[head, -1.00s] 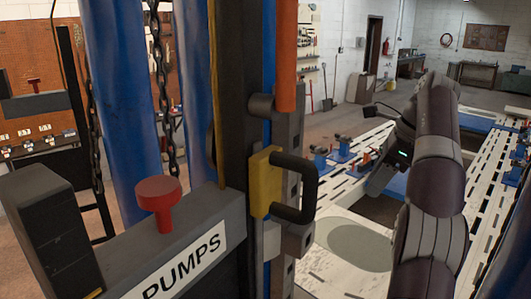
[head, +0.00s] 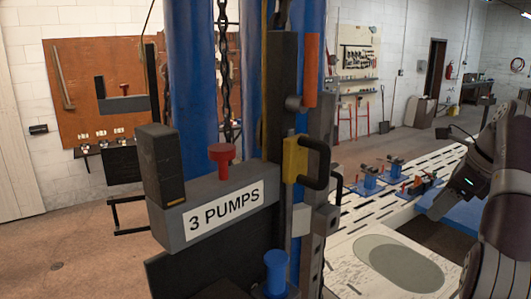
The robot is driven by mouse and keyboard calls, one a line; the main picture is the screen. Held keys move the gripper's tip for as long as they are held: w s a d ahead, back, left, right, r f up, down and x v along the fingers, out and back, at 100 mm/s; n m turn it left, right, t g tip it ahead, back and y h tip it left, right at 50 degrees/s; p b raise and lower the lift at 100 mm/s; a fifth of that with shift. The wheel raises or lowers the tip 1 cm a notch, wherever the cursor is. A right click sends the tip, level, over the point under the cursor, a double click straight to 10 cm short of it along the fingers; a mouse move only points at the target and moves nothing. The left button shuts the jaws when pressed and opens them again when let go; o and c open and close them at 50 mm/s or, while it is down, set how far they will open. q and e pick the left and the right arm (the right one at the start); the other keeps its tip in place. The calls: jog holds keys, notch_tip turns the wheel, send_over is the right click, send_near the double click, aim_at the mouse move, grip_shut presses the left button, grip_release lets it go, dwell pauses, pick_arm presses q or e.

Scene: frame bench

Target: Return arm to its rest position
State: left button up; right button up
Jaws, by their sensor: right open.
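My right arm (head: 500,190) comes in at the right edge, over the white slotted frame bench. Its dark gripper (head: 438,208), below a small green light, points down and to the left above the bench. It is open, and I see nothing held in it. Its fingertips are small and dark, so the gap between them is hard to make out. My left gripper is not in view.
A tall blue post (head: 195,90) and a grey control box labelled "3 PUMPS" (head: 222,208) stand close in front. A yellow bracket with a black handle (head: 294,158) juts right. Blue clamps (head: 370,178) sit on the white bench (head: 350,232).

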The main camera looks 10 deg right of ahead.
jog(key=w+r+m+t+y+b, duration=0.1)
jog(key=w+r+m+t, duration=0.1)
jog(key=w+m+t, duration=1.2)
jog(key=w+d+f+m+g+h+b, duration=0.1)
jog(key=w+f+m+g+h+b, duration=0.2)
jog(key=f+m, duration=0.5)
jog(key=w+f+m+g+h+b, duration=0.1)
jog(key=f+m+h+b, duration=0.2)
jog(key=f+m+h, duration=0.5)
jog(key=s+a+f+m+g+y+b, duration=0.2)
jog(key=s+a+f+m+g, duration=0.3)
jog(key=f, duration=0.5)
jog(key=s+a+f+m+g+y+b, duration=0.25)
jog(key=s+a+f+m, duration=0.35)
jog(key=f, duration=0.4)
pick_arm(q)
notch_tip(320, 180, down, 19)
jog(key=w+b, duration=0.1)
jog(key=b, duration=0.6)
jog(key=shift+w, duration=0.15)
pick_arm(e)
jog(key=s+a+f+m+g+y, duration=0.1)
jog(key=s+a+f+g, duration=0.1)
jog(key=s+a+f, duration=0.6)
jog(key=s+a+f+m+g+y, duration=0.1)
jog(key=s+a+f+g, duration=0.2)
jog(key=s+a+f, duration=0.4)
jog(key=shift+s+a+f+y, duration=0.4)
jog(key=shift+s+a, duration=1.05)
jog(key=shift+s, duration=1.15)
